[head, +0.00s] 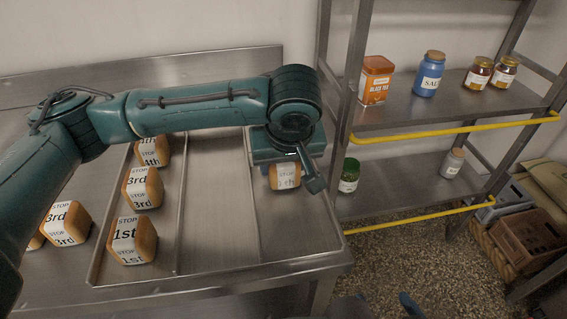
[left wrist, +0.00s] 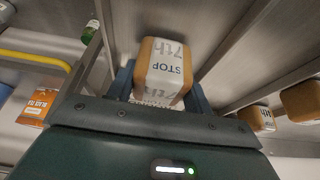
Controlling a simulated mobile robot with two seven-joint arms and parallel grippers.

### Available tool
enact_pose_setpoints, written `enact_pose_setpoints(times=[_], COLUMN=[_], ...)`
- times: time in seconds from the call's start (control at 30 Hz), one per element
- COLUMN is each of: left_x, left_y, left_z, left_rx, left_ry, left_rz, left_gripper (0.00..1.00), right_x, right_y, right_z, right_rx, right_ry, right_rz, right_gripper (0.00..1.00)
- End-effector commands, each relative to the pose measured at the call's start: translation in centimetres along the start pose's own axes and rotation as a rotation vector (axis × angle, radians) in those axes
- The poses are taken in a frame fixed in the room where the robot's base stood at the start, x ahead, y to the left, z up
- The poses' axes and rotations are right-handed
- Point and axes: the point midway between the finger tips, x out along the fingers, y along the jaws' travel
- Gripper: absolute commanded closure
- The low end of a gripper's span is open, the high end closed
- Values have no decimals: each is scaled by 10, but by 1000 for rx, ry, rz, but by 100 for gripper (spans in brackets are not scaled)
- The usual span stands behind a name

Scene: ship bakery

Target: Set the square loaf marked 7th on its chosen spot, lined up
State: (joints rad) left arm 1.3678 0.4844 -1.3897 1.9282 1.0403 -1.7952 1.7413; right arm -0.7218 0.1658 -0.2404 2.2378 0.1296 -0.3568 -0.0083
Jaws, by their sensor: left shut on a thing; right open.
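The square loaf marked 7th (head: 285,178) is brown with a white STOP band. My left gripper (head: 285,165) is shut on it, over the far right part of the steel tray (head: 215,240). In the left wrist view the loaf (left wrist: 163,70) sits between the two fingers, its 7th mark readable. I cannot tell whether its underside touches the tray. The arm hides part of the loaf and the tray's far side. What seem to be the fingertips of my right gripper (head: 388,303) show at the bottom edge, apart and empty.
Loaves marked 1st (head: 133,240), 3rd (head: 142,188) and 4th (head: 152,151) stand in the tray's left compartment. Another 3rd loaf (head: 66,223) stands left of the tray. The tray's right front is bare. A shelf rack (head: 400,200) with jars stands close on the right.

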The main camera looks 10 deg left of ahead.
Motion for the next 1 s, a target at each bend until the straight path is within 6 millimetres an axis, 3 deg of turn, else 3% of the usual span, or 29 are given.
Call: enact_pose_setpoints(times=[0.33, 0.37, 0.6, 0.87, 1.0], left_x=[4, 4, 4, 3, -8], left_y=[0, 0, 0, 0, 1], left_z=[1, 2, 1, 1, 0], left_rx=[0, 0, 0, 0, 1], left_ry=[0, 0, 0, 1, 1], left_rz=[0, 1, 1, 1, 4], left_gripper=[73, 49, 29, 28, 28], right_x=[-4, -4, -3, 0, -1], right_y=[0, 0, 0, 1, 1], right_z=[-1, -1, 2, 2, -1], right_rx=[3, 3, 2, -1, -1], right_ry=[1, 0, -5, -4, -2], right_rz=[2, 1, 1, 1, 1], right_gripper=[28, 28, 28, 28, 28])
